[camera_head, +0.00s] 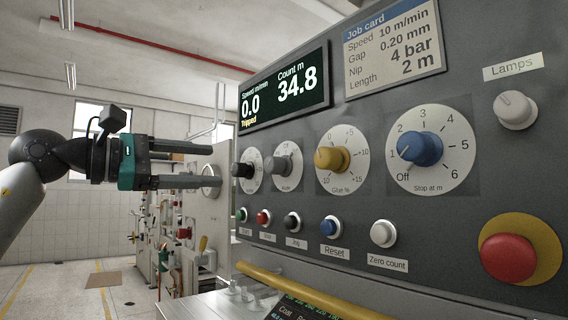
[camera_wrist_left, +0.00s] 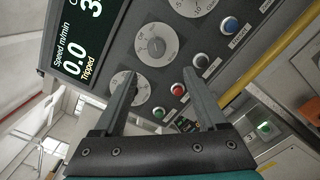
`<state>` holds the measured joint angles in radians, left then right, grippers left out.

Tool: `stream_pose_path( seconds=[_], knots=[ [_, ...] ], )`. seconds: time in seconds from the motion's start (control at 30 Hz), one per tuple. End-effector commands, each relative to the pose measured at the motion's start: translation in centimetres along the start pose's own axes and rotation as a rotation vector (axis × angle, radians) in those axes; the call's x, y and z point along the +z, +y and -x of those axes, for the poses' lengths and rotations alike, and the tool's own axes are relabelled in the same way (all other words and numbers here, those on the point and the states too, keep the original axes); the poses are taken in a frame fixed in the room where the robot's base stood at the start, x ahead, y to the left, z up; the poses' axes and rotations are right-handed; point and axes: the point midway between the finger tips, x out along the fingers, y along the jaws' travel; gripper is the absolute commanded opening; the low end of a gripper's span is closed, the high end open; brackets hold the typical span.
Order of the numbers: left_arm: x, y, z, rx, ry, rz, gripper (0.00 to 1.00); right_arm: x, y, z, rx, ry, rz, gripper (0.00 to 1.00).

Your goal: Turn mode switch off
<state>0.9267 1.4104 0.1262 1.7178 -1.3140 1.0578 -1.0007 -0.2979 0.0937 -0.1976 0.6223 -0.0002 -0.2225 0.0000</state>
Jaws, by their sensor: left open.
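The grey panel (camera_head: 430,220) carries a row of rotary knobs on round dials. The black knob (camera_head: 243,170) is nearest my left gripper, and the grey knob (camera_head: 285,167) is beside it. In the left wrist view the grey knob's dial (camera_wrist_left: 157,45) lies beyond the fingers, and another dial (camera_wrist_left: 119,80) is partly hidden by the left finger. My left gripper (camera_head: 208,166) is open and empty, left of the dials; its fingers also show in the left wrist view (camera_wrist_left: 160,82). My right gripper is not in view.
A yellow knob (camera_head: 330,159) and a blue knob (camera_head: 420,149) continue the row. Push buttons, such as the red one (camera_head: 263,218), sit below. A red emergency button (camera_head: 507,258) is lower right. A yellow rail (camera_head: 300,290) runs under the panel. The display (camera_head: 285,88) reads "Tripped".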

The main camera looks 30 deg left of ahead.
Motion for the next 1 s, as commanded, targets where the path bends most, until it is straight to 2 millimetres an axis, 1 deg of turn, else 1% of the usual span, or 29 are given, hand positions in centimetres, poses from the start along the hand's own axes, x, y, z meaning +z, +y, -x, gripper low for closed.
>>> stream_pose_path(
  seconds=[0.03,0.1,0.17,0.27,0.47,0.6,0.8,0.9,1.0],
  knots=[
    [0.6,0.3,0.6,0.006,0.018,-0.045,0.74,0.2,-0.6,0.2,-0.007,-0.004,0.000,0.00],
    [0.9,0.5,0.8,0.009,0.032,-0.074,0.74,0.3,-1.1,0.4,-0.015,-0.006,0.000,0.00],
    [0.9,0.6,0.5,0.009,0.035,-0.082,0.74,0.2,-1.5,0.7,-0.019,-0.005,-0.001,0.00],
    [0.9,0.7,-0.6,0.008,0.034,-0.080,0.74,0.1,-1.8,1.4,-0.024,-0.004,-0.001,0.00],
    [1.0,0.8,-4.0,0.008,0.029,-0.075,0.74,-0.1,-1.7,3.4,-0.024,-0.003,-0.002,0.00],
    [1.0,0.8,-6.8,0.009,0.027,-0.074,0.74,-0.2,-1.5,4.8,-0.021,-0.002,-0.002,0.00],
    [0.7,0.8,-10.4,0.009,0.028,-0.071,0.74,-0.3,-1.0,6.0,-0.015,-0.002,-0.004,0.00],
    [0.7,0.7,-11.9,0.009,0.028,-0.073,0.74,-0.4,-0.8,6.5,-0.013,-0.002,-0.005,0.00],
    [0.5,0.8,-13.1,0.010,0.029,-0.073,0.74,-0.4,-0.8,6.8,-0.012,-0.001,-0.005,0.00]
  ],
)
